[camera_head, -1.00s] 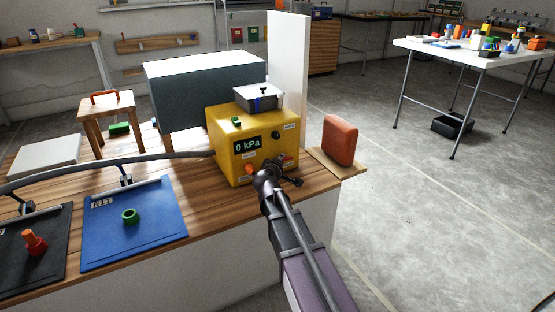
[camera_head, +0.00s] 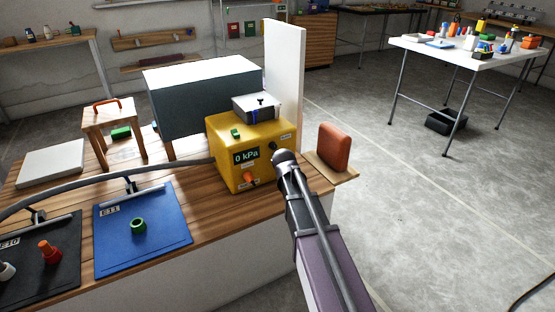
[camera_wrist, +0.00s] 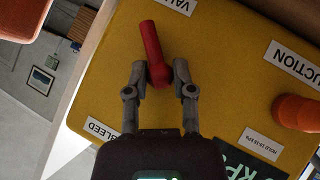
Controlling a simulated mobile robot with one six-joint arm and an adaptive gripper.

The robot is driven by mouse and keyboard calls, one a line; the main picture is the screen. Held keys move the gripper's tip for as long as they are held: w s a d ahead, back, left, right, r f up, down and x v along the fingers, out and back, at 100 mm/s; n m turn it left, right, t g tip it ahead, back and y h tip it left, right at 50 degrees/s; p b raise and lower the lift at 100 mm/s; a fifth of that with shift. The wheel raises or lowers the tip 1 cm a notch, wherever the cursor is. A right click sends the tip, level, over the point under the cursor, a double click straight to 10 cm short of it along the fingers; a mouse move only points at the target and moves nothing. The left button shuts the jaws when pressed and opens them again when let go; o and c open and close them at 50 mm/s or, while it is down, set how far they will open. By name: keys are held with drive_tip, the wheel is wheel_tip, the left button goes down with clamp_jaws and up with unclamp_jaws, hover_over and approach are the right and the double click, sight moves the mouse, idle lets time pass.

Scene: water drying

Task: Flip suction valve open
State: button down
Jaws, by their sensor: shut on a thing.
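The yellow vacuum box (camera_head: 222,140) stands on the wooden bench; its display reads 0 kPa. In the wrist view a red lever (camera_wrist: 151,42) on the yellow panel (camera_wrist: 225,60) lies near a partly cut-off label starting "VAL". My gripper (camera_wrist: 160,76) is shut on the near end of this lever, one grey finger on each side. The lever points up and slightly left in that view. In the head view my gripper (camera_head: 284,160) is at the right of the panel, and my arm hides the lever and fingertips.
An orange knob (camera_wrist: 297,112) sits beside the lever; it also shows in the head view (camera_head: 249,178). A grey hose (camera_head: 90,181) runs to the box. An orange-red block (camera_head: 334,148) stands right of it.

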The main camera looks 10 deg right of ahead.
drive_tip(key=shift+w+d+r+m+g+y+p, duration=0.2)
drive_tip(key=shift+d+m+g+y+p, duration=0.3)
drive_tip(key=shift+y, duration=0.45)
drive_tip(key=shift+w+d+r+m+g+y+p, duration=0.1)
drive_tip(key=shift+d+r+m+g+y+p, duration=0.2)
drive_tip(key=shift+d+m+y, duration=0.55)
drive_tip(key=shift+w+d+r+m+g+y+p, duration=0.15)
drive_tip(key=shift+d+m+g+y+p, duration=0.25)
drive_tip(key=shift+y, duration=0.7)
drive_tip(key=shift+c, duration=2.2)
unclamp_jaws()
drive_tip(key=shift+s, duration=0.1)
